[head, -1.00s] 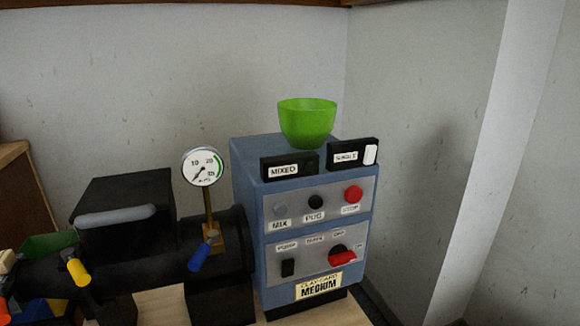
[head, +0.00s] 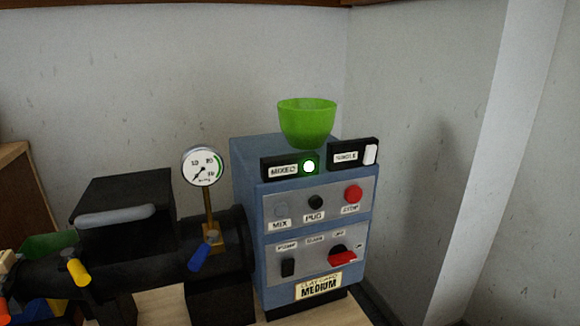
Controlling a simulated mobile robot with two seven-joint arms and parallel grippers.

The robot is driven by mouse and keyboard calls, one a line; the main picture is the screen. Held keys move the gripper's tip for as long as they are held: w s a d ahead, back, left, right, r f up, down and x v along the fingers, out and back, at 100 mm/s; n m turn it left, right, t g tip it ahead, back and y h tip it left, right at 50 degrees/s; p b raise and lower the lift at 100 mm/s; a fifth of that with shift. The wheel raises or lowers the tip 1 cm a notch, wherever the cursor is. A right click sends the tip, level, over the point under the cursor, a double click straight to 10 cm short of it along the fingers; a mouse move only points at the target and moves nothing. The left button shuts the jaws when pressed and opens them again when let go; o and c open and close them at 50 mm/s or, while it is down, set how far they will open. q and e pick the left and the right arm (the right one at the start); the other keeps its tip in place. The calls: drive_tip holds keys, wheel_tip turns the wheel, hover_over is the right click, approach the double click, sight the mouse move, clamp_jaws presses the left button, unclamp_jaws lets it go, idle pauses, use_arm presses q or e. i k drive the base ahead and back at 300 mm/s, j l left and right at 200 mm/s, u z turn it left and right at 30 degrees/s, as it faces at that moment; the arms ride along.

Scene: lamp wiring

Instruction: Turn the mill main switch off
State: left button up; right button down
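The mill's blue control box (head: 246,205) stands on the right of the mill. Its main switch (head: 342,257) is a red rotary handle on a black base at the lower right of the front panel. The handle lies nearly level, with its right end toward a label that seems to read ON; an OFF label is above it. Above are the grey MIX button (head: 281,210), the dark PUG button (head: 316,202) and the red STOP button (head: 353,194). Neither gripper is in view.
A green bowl (head: 306,122) sits on top of the box. The black mill body (head: 150,250) carries a pressure gauge (head: 203,166) and blue and yellow handles (head: 77,271). A black PUMP switch (head: 288,267) is left of the main switch. The space before the panel is clear.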

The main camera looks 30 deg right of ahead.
sight(339, 255)
drive_tip(key=z, duration=1.4)
drive_tip(key=i+l, duration=0.1)
drive_tip(key=l, duration=0.75)
